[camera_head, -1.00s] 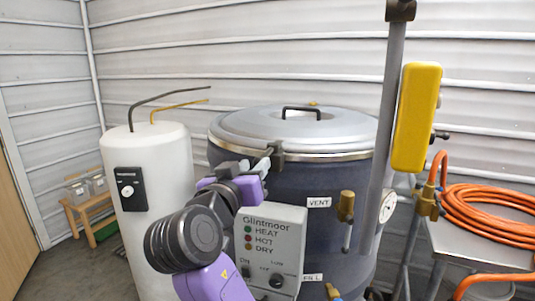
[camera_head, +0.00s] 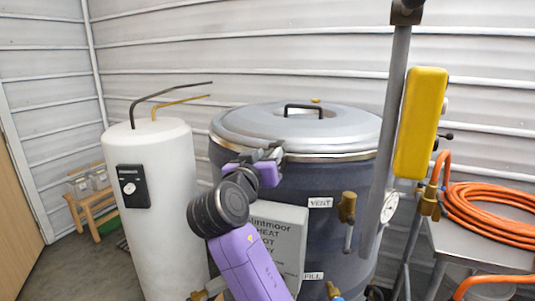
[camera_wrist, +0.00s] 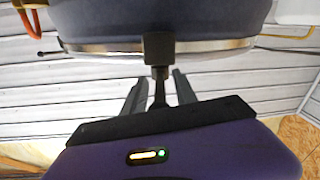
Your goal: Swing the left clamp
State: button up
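The left clamp (camera_head: 277,149) is a dark block with a lever on the front left of the grey lid's rim, partly hidden by my gripper (camera_head: 262,160) in the head view. In the wrist view, the clamp's dark block (camera_wrist: 159,48) sits on the bright rim band, and its thin lever (camera_wrist: 160,88) runs between the two fingers of my gripper (camera_wrist: 159,82). The fingers are apart, with a gap visible on each side of the lever. The large dark vessel (camera_head: 290,185) has its lid (camera_head: 250,125) down.
The grey control box (camera_head: 290,222) is partly behind my arm. A white cylinder tank (camera_head: 160,210) stands at left. A grey post (camera_head: 390,110) with a yellow box (camera_head: 420,120) rises at right, near a coiled orange hose (camera_head: 490,205) on a table.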

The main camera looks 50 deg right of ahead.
jog(key=shift+c, duration=0.4)
grip_shut()
dwell(1.1)
